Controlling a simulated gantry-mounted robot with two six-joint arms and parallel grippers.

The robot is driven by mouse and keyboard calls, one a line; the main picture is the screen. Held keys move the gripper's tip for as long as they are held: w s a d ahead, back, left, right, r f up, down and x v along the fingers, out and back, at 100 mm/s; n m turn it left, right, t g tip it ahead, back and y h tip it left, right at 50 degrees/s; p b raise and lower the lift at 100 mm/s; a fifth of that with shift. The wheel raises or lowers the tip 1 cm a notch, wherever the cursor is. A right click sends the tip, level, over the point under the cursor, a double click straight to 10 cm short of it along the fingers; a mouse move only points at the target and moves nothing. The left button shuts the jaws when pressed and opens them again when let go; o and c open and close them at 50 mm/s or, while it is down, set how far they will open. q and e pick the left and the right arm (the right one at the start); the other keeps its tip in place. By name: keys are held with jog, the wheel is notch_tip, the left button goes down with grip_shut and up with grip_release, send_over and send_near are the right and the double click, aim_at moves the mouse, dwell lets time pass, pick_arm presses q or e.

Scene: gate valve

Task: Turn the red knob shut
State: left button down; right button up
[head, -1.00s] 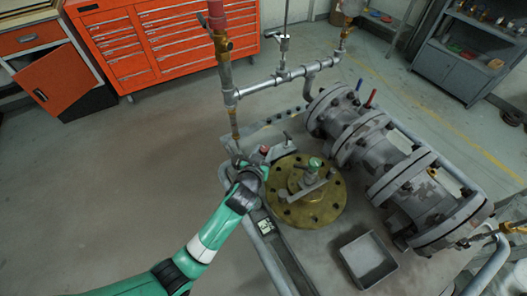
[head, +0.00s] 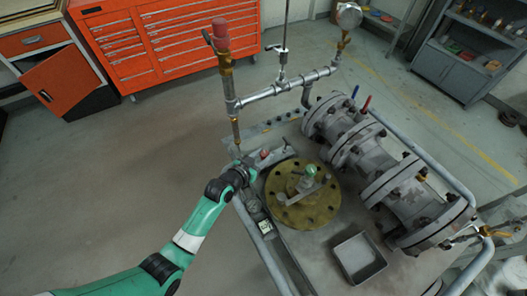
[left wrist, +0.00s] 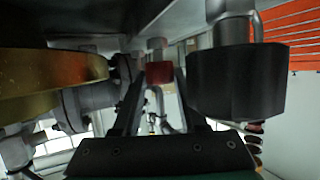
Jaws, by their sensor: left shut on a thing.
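The red knob (head: 264,153) shows as a small red spot beside the left end of the brass flange, just past my left gripper (head: 250,166). In the left wrist view the red knob (left wrist: 158,73) sits between the two dark fingers of my left gripper (left wrist: 157,92). The fingers are shut on the knob, one at each side. The fingers hide the knob's sides, and its turned angle cannot be told. My right gripper is in neither view.
A round brass flange (head: 303,213) with a green-topped stem stands right of the gripper. A vertical pipe (head: 229,95) rises close behind it. A large grey valve body (head: 360,150) and an open metal tray (head: 358,258) lie to the right. The floor at left is clear.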

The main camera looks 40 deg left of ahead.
pick_arm(q)
jog(key=h+b, duration=0.1)
jog(key=m+b, duration=0.1)
jog(key=m+h+b, duration=0.1)
jog(key=shift+a+f+h, duration=0.3)
jog(key=shift+r+m+h+b, duration=0.1)
jog(key=shift+m+h+b, duration=0.3)
jog(key=shift+m+h, duration=0.15)
jog(key=shift+r+m+h, duration=0.15)
jog(key=shift+m+h, duration=0.1)
jog(key=shift+m, duration=0.1)
jog(key=shift+r+m+h+p, duration=0.1)
jog(key=shift+m+h+p, duration=0.35)
jog(key=shift+m+h, duration=0.2)
jog(key=shift+g+h, duration=0.25)
jog(key=shift+g, duration=0.05)
jog(key=shift+m, duration=0.25)
jog(key=shift+c, duration=2.2)
grip_release()
